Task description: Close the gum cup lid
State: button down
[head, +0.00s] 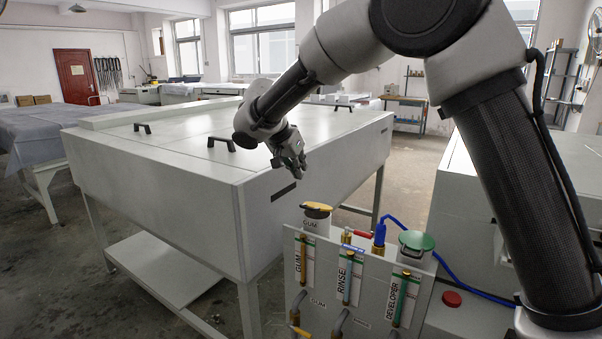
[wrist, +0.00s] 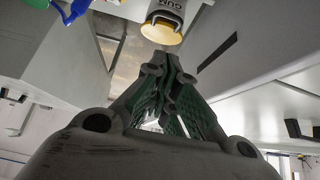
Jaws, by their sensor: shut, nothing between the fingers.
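The gum cup (head: 313,223) is a white cup labelled GUM at the top left of the valve panel. A yellow and dark piece, seemingly its lid (head: 318,206), shows at its top; I cannot tell clearly how far it is open. In the wrist view the gum cup (wrist: 169,12) appears inverted at the top, with a yellow face or rim (wrist: 161,34) towards my fingers. My gripper (head: 299,168) is shut and empty. It is above and to the left of the cup in the head view, apart from it. Its fingertips (wrist: 170,66) point towards the cup in the wrist view.
The panel (head: 372,285) carries gum, rinse and developer tubes. A green-lidded cup (head: 416,240), a blue hose (head: 379,233) and a red-handled valve (head: 359,234) stand to the right. A large white plate processor (head: 180,185) lies behind and left, near my gripper. A red button (head: 452,298) is at right.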

send_near(315, 206)
jog(key=w+r, duration=0.2)
jog(key=f, duration=0.2)
jog(key=shift+s+d+f, duration=0.15)
jog(key=shift+s+f, duration=0.15)
jog(key=shift+s, duration=0.1)
jog(key=shift+f, duration=0.7)
jog(key=shift+s+f, duration=0.1)
